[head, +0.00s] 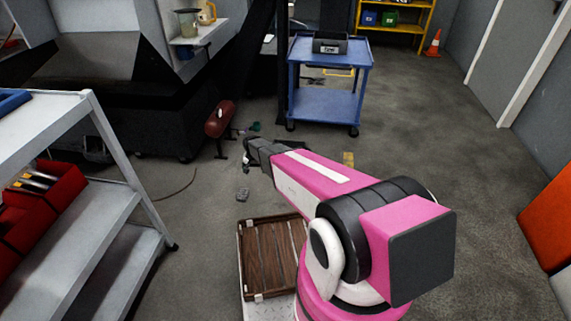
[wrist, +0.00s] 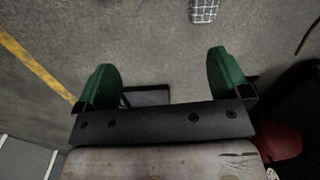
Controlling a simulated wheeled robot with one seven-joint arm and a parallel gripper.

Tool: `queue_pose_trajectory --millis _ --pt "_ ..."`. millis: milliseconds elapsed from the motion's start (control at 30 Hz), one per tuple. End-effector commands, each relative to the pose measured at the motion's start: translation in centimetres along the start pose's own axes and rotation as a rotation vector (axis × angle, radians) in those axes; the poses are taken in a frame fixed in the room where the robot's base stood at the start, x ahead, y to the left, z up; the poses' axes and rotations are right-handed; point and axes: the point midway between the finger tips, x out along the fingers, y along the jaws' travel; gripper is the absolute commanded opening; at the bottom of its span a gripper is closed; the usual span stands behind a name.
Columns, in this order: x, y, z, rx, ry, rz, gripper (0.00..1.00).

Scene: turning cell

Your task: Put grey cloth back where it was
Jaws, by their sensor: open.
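A small grey checked piece that looks like the grey cloth (head: 243,194) lies on the floor in the head view, between my gripper and the wooden slatted deck. It also shows in the wrist view, cut off by the top edge (wrist: 204,10). My gripper (head: 247,156) is held out over the floor, beyond the cloth as seen from the head. In the wrist view its two green-padded fingers (wrist: 168,82) are wide apart, with no cloth between them. A dark flat shape shows behind the fingers; I cannot tell what it is.
A red cylindrical object (head: 220,118) stands just beyond my gripper, left. A blue cart (head: 327,106) with a dark box stands farther back. A grey shelf rack (head: 95,225) with red bins is at left. The wooden slatted deck (head: 272,258) is near.

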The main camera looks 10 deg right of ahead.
Motion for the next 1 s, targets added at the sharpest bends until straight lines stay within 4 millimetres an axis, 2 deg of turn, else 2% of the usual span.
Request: queue_pose_trajectory --millis 33,200,400,500,600,700,1000 --pt "-4.1 2.9 2.8 -0.017 0.002 -0.001 0.95" --pt "-13.1 9.5 8.3 -0.089 0.004 -0.001 0.95" --pt "-21.8 16.3 15.8 -0.171 0.005 -0.001 0.95" --pt "-24.8 18.6 18.8 -0.204 0.006 -0.001 0.95" --pt "-26.5 20.0 20.8 -0.228 0.004 -0.001 0.95" --pt "-27.4 20.7 21.7 -0.240 0.005 0.000 0.95" --pt "-27.6 20.8 21.7 -0.245 0.003 0.000 0.95"
